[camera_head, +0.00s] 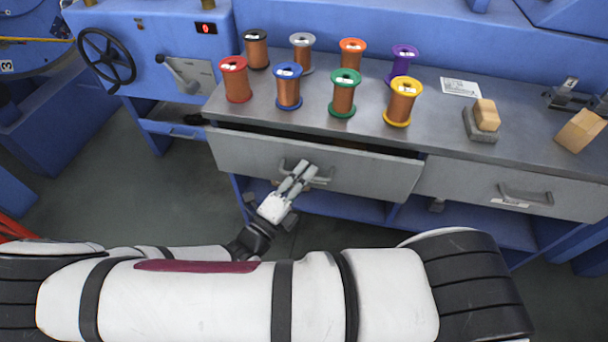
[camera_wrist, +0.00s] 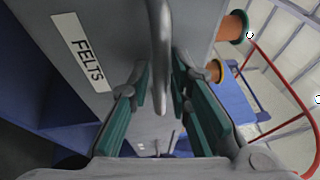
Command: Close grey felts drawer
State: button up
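The grey felts drawer (camera_head: 370,172) is the left drawer under the grey worktop. It stands partly pulled out, with a dark gap along its top edge. Its white label reads FELTS in the wrist view (camera_wrist: 83,52). My gripper (camera_head: 301,172) is at the drawer's front, at its bar handle (camera_head: 322,180). In the wrist view the handle (camera_wrist: 160,50) runs between the two green-padded fingers (camera_wrist: 162,78). The fingers look slightly apart from the handle on both sides, and contact is not clear.
Several copper wire spools (camera_head: 343,92) stand on the worktop (camera_head: 440,110). A sanding block (camera_head: 482,122) and a wooden block (camera_head: 580,130) lie to the right. A second grey drawer (camera_head: 470,185) is shut beside the open one. A handwheel machine (camera_head: 150,60) stands at left.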

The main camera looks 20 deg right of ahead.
grip_shut()
jog(key=shift+w+d+p, duration=0.2)
jog(key=shift+w+d, duration=0.4)
jog(key=shift+w, duration=0.3)
jog(key=shift+w+d+p, duration=0.2)
jog(key=shift+w+d, duration=0.4)
jog(key=shift+w, duration=0.25)
jog(key=o, duration=0.6)
grip_release()
jog(key=shift+c, duration=0.2)
jog(key=shift+d, duration=0.1)
jog(key=v, duration=1.2)
jog(key=shift+r, duration=0.1)
